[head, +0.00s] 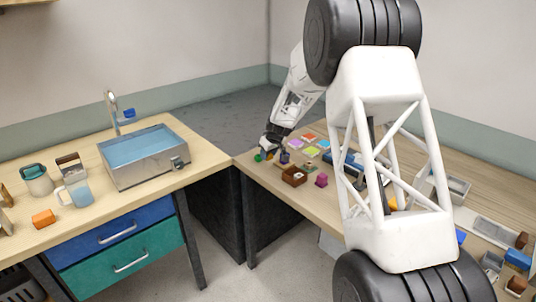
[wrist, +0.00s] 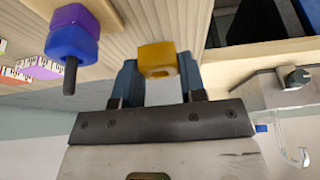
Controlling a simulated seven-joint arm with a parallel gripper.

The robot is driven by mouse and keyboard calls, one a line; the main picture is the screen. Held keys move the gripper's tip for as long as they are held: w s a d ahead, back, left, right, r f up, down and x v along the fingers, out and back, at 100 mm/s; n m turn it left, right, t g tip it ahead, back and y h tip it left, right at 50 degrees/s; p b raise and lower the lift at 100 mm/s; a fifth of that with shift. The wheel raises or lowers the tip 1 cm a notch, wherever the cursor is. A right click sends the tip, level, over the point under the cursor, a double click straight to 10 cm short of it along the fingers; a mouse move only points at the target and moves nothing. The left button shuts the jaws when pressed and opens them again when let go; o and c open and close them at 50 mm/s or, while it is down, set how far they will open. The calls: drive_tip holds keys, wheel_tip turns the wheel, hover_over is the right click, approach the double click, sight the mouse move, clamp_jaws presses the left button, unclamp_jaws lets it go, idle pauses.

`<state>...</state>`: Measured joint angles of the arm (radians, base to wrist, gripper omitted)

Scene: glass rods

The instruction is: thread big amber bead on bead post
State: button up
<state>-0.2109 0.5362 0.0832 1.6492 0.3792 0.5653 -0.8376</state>
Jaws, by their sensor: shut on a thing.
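In the head view my gripper (head: 270,146) is at the far left end of the right-hand table, small and partly unclear. The bead post (wrist: 70,76) is a dark rod at the left of the wrist view. A blue bead (wrist: 72,45) and a purple bead (wrist: 76,17) are threaded on it, and its dark tip sticks out beyond the blue one. The amber bead is beside the post, apart from it.
A brown open box (head: 294,177) and a magenta block (head: 321,180) stand near my gripper. Coloured cards (head: 310,151) lie behind. The table's edge is close by. A sink (head: 145,155) stands on the left-hand counter, across a gap.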

drive_tip(key=n+g, duration=0.1)
drive_tip(key=n, duration=0.1)
drive_tip(key=w+d+r+n+y, duration=0.1)
drive_tip(key=n, duration=0.2)
drive_tip(key=shift+w+d+r+g, duration=0.2)
drive_tip(key=shift+g, duration=0.2)
drive_tip(key=shift+w+d+r+n+g+h, duration=0.15)
drive_tip(key=shift+w+d+r+n+g, duration=0.55)
drive_tip(key=shift+n, duration=1.55)
drive_tip(key=shift+w+d+r+n+g+h, duration=0.2)
drive_tip(key=shift+d+r+n+g, duration=0.9)
drive_tip(key=shift+n, duration=1.1)
drive_tip(key=shift+w+d+r+n+g+h, duration=0.15)
drive_tip(key=shift+w+d+r+n+g, duration=0.35)
drive_tip(key=shift+d+r+n, duration=1.2)
drive_tip(key=shift+s+a+f+n, duration=0.1)
drive_tip(key=shift+a+f+n, duration=0.5)
drive_tip(key=shift+f, duration=0.35)
drive_tip(key=shift+f, duration=2.6)
drive_tip(key=o, duration=1)
drive_tip(key=shift+f, duration=0.1)
